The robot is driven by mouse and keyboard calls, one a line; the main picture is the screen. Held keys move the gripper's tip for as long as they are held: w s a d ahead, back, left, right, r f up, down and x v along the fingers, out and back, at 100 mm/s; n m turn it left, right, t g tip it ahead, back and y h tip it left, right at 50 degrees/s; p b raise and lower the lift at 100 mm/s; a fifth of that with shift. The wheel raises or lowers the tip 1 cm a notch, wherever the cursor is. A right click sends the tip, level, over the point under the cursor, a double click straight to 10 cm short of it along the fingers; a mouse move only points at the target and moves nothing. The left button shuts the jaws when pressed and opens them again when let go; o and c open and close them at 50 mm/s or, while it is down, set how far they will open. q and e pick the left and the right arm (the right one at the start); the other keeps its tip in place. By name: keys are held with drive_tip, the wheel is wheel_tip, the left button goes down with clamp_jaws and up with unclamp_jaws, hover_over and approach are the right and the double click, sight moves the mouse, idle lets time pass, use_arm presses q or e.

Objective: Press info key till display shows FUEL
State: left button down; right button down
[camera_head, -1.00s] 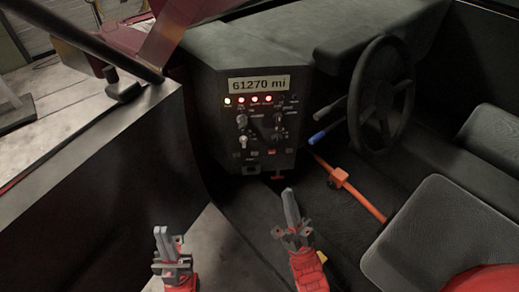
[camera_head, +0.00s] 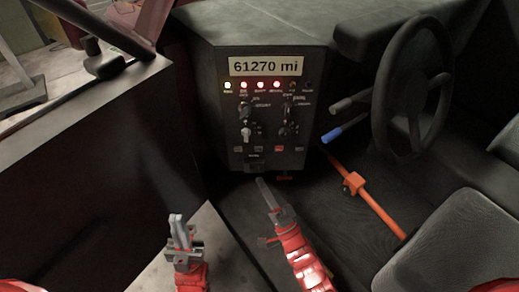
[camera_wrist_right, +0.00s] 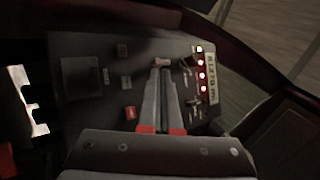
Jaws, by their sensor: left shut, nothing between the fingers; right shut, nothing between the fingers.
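The display (camera_head: 266,66) at the top of the dark control panel (camera_head: 228,125) reads "61270 mi". It also shows sideways in the right wrist view (camera_wrist_right: 212,78). Small keys sit low on the panel, among them a red key (camera_head: 279,149); I cannot read which one is the info key. My left gripper (camera_head: 177,219) is shut and empty, lower left, away from the panel.
Lit lamps (camera_head: 260,85) line up below the display, with switches and knobs (camera_head: 246,108) under them. A steering wheel (camera_head: 412,85), a blue-tipped lever (camera_head: 345,129) and an orange bar (camera_head: 375,205) are to the right. A dark door sill (camera_head: 95,130) stands at left.

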drive_tip(key=b, duration=0.3)
approach(259, 149)
drive_tip(key=w+a+r, duration=0.2)
drive_tip(key=a+r, duration=0.2)
drive_tip(key=shift+w+r, duration=0.1)
drive_tip(key=shift+w, duration=0.25)
idle(1.7)
drive_tip(key=shift+w, duration=0.4)
